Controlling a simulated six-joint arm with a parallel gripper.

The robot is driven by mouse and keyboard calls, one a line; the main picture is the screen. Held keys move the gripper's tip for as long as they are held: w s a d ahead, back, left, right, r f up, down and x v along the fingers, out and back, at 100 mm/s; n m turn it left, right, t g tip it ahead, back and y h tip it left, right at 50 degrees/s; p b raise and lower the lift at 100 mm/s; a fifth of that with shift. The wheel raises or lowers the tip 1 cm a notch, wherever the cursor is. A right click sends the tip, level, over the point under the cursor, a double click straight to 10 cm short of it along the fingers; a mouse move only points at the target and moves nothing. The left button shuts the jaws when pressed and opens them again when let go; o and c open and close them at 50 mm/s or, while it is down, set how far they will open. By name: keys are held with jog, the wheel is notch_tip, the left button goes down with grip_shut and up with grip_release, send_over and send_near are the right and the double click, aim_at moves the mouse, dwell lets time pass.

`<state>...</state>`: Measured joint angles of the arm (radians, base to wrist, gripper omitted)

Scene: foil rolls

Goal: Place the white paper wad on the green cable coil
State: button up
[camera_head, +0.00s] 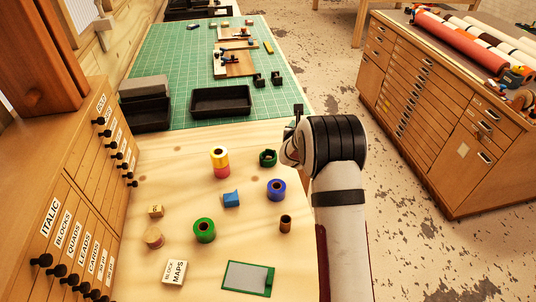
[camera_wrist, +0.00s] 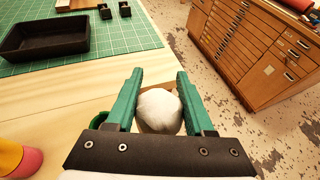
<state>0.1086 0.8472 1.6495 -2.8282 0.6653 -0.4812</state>
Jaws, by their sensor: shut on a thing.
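The white paper wad (camera_wrist: 158,111) sits between the two green fingers of my gripper (camera_wrist: 159,78) in the wrist view. The fingers are shut on it, and the dark gripper body covers its near side. In the head view my arm hides the wad. The green cable coil (camera_head: 267,158) lies on the wooden table just left of my gripper in the head view. In the wrist view part of a green ring, seemingly the coil (camera_wrist: 97,119), shows left of the left finger, partly hidden. The wad is apart from it.
A blue roll (camera_head: 276,190), a green foil roll (camera_head: 204,230), a yellow-and-red stack (camera_head: 220,162), a blue block (camera_head: 231,199) and a brown roll (camera_head: 285,225) stand nearby. A black tray (camera_head: 221,102) is on the green mat (camera_head: 170,75). The table's right edge is close to my arm.

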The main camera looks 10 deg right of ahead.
jog(key=shift+w+a+f, duration=1.1)
jog(key=shift+a+f, duration=0.3)
jog(key=shift+f, duration=0.4)
jog(key=shift+w+a+f, duration=1.1)
jog(key=shift+a+f, duration=0.25)
jog(key=shift+f, duration=0.45)
jog(key=shift+w+a+f, duration=1.1)
jog(key=shift+a+f, duration=0.3)
jog(key=shift+f, duration=0.4)
jog(key=shift+f, duration=0.1)
jog(key=o, duration=1.3)
